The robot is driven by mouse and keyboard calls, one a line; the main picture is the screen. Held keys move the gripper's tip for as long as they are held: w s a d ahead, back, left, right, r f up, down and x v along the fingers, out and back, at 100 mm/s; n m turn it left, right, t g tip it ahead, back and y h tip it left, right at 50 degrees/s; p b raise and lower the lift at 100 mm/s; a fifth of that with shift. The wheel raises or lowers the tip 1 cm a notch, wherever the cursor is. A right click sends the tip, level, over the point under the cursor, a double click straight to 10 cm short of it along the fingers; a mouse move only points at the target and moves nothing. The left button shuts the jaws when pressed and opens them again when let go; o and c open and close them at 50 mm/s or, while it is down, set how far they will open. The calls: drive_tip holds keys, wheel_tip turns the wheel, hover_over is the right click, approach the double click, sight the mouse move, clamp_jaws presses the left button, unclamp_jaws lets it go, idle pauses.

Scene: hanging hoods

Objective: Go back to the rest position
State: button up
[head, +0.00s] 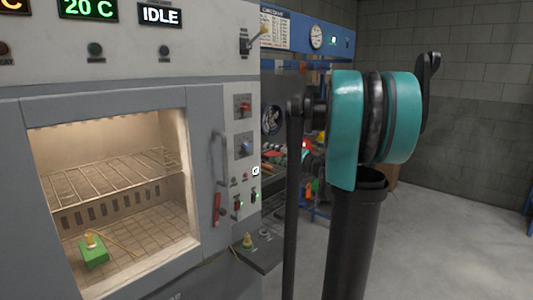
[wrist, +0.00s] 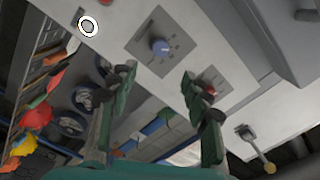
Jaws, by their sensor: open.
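My gripper (wrist: 159,74) shows in the wrist view with its two dark green fingers spread apart. Nothing is between the fingertips. A grey control panel lies beyond them, with a blue knob (wrist: 160,46) and a red switch (wrist: 208,90); I cannot tell the exact gap. In the head view my teal and black arm joint stands at the right of the cabinet. I cannot make out the gripper clearly there.
A grey oven cabinet (head: 100,104) fills the left, its lit chamber showing a wire rack (head: 112,180) and a green block (head: 93,251) below. A lever (head: 262,34) sticks out at the upper right. A cluttered bench stands behind my arm. Floor (head: 450,230) at the right is clear.

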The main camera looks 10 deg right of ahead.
drive_tip(key=shift+s, duration=0.1)
drive_tip(key=s+a+f+n+g+h, duration=0.25)
drive_tip(key=s+a+f, duration=0.25)
drive_tip(key=s+f, duration=0.25)
drive_tip(key=s+a+f+n+g+h, duration=0.1)
drive_tip(key=s+a+f+g, duration=0.4)
drive_tip(key=f, duration=0.4)
drive_tip(key=s+d+f+g+h, duration=0.1)
drive_tip(key=s+d+f+h, duration=0.2)
drive_tip(key=s+f, duration=0.4)
drive_tip(key=s+d+f+n+g+h, duration=0.1)
drive_tip(key=s+d+f+g+h, duration=0.1)
drive_tip(key=s+f, duration=0.6)
drive_tip(key=s+d+h, duration=0.1)
drive_tip(key=s+h, duration=0.1)
drive_tip(key=s, duration=0.2)
drive_tip(key=shift+d, duration=0.4)
